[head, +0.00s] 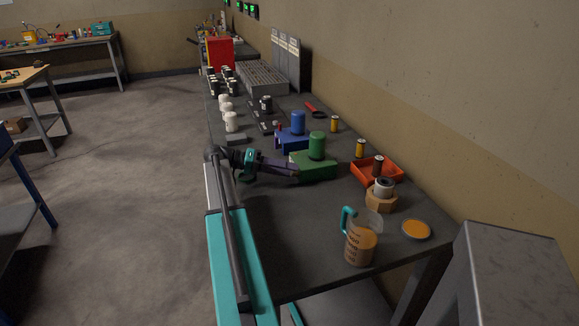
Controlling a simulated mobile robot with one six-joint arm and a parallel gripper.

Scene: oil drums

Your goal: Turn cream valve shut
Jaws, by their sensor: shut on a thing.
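My gripper (283,168) reaches in from the left over the bench, with its dark fingers at the left face of the green block (318,171). A green drum (317,146) stands upright on that block. The fingers are shut on a small part at the block's side, which they cover. It appears to be the cream valve, but its colour and how far it is turned cannot be made out. A blue drum (298,123) stands on a blue block (288,143) just behind.
A measuring jug (360,246), an orange-filled dish (416,230), a wooden hexagonal block (380,202) and an orange-red tray (393,171) stand at the front right. White pots (231,122) line the left edge behind my gripper. Bare bench (290,220) lies in front.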

